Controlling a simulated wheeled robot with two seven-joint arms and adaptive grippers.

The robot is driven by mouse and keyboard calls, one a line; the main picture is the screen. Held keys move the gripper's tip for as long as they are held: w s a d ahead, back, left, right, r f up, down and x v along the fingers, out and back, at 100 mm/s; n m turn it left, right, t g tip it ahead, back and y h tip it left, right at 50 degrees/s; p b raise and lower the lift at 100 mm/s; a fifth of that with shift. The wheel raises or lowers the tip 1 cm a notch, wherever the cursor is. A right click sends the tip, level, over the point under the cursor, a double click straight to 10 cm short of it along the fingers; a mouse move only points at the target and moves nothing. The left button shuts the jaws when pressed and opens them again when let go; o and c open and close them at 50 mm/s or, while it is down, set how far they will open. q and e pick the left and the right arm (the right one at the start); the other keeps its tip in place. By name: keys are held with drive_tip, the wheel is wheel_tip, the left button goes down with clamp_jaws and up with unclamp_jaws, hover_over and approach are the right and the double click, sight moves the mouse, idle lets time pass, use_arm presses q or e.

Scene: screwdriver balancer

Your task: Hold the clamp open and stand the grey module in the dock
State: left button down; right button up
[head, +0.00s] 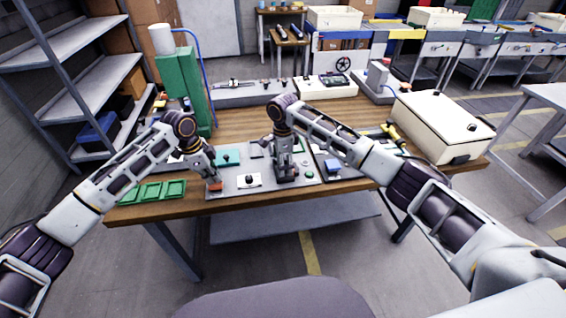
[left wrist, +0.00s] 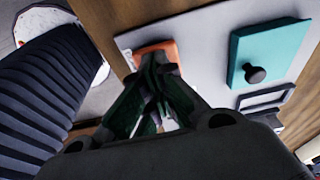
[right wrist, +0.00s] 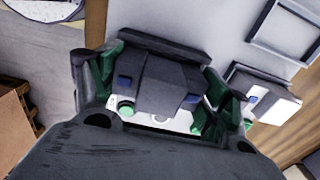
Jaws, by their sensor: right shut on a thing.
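In the head view my right gripper (head: 285,174) points down over the grey panel (head: 240,190). In the right wrist view it is shut on the dark grey module (right wrist: 160,82), which sits between its green-padded fingers with small blue and green marks showing. I cannot tell whether the module's base touches a dock. My left gripper (head: 213,179) is at an orange pad (head: 215,187) on the panel's left end, probably the clamp's lever. In the left wrist view its fingers (left wrist: 160,75) are close together at the orange pad (left wrist: 158,50), with nothing visible between them. The clamp's jaws are hidden.
A teal block with a black knob (left wrist: 265,45) lies beside the orange pad. A white block with blue (right wrist: 262,92) is right of the held module. Green trays (head: 150,191) lie left, a green column (head: 185,85) behind, and a cream case (head: 440,125) right.

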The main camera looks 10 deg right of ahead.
use_arm(q)
drive_tip(key=shift+f, duration=0.1)
use_arm(e)
drive_tip(key=shift+f, duration=0.5)
drive_tip(key=o, duration=1.1)
drive_tip(key=shift+o, duration=0.2)
drive_tip(key=shift+r, duration=5.95)
drive_tip(key=shift+r, duration=0.15)
drive_tip(key=shift+r, duration=2.85)
